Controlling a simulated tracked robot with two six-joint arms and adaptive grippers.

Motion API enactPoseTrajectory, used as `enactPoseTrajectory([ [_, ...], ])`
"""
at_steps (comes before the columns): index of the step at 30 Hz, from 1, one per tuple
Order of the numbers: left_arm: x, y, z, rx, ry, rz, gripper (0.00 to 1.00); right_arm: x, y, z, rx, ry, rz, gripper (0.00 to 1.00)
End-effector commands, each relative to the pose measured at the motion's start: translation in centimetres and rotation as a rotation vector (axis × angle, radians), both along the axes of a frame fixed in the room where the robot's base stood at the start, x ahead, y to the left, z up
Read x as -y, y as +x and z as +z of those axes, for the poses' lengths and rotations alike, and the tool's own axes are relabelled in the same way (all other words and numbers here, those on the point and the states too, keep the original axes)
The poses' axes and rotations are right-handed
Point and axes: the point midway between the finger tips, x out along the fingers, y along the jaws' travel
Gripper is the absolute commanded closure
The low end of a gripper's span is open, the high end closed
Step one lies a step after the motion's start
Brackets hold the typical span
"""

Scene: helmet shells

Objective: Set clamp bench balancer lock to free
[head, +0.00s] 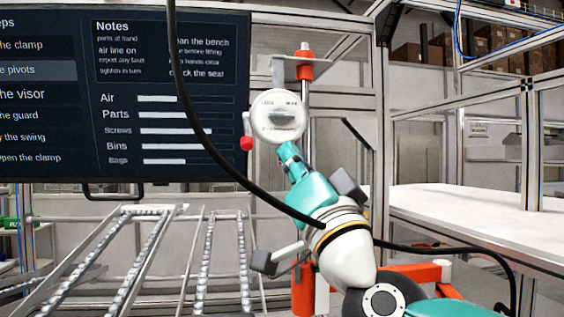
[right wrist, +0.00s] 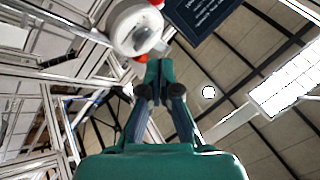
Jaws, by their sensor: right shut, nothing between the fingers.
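The balancer lock is a round white dial (head: 278,116) with a grey knob across its middle and small lettering around it, too small to read surely. It is mounted on a post with red-orange collars. My right gripper (head: 287,152) is teal and stands just below the dial, its tips near the lower rim. In the right wrist view the fingers (right wrist: 153,75) are together and empty, and the white dial (right wrist: 136,30) is just beyond them. I cannot tell whether the tips touch it. My left gripper is not in view.
A dark screen (head: 120,100) fills the left. A black cable (head: 200,135) hangs in front of the screen and runs past my right arm. Roller rails (head: 150,250) are at lower left. A white bench top (head: 470,215) is at right. A red knob (head: 246,143) sits left of the dial.

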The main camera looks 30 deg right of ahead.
Motion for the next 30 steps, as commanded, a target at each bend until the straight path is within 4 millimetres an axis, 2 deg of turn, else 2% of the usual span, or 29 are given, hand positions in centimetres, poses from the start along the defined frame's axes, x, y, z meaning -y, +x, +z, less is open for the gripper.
enactPoseTrajectory([
  [1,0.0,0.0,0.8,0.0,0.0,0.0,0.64,0.3,0.7,0.9,-0.001,-0.001,-0.008,1.0],
  [11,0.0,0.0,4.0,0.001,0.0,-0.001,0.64,1.2,6.0,4.8,-0.002,-0.001,-0.018,1.0],
  [18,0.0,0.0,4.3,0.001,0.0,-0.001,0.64,-0.6,8.1,2.9,-0.001,-0.002,-0.017,1.0],
  [30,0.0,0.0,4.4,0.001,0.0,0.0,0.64,-1.0,8.6,2.3,0.0,0.0,-0.018,1.0],
])
